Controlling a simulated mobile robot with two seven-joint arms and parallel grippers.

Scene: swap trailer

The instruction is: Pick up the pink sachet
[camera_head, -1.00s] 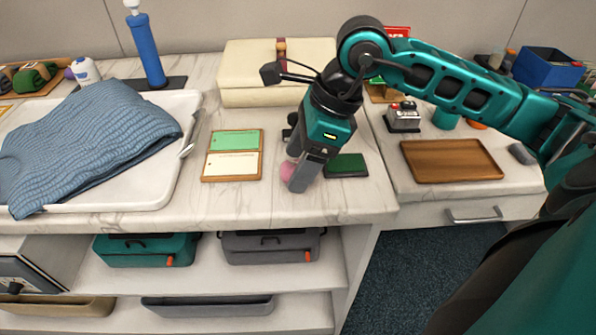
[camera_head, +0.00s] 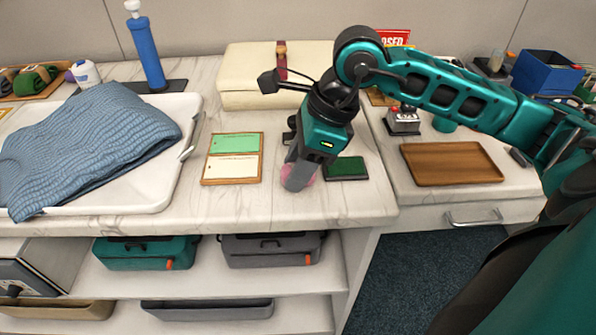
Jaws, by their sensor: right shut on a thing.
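The pink sachet (camera_head: 311,181) is on the marble counter near its front edge, mostly hidden behind my right gripper's finger. Only bits of its pink edge show beside the finger. My right gripper (camera_head: 298,178) points down from above and is shut on the sachet. Whether the sachet is clear of the counter cannot be told. My left gripper is not in view.
A dark green pad (camera_head: 346,169) lies just right of the gripper. A wooden board with green and cream cards (camera_head: 232,158) lies to the left. A cream case (camera_head: 268,98) stands behind. A wooden tray (camera_head: 452,163) is further right. The front counter strip is clear.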

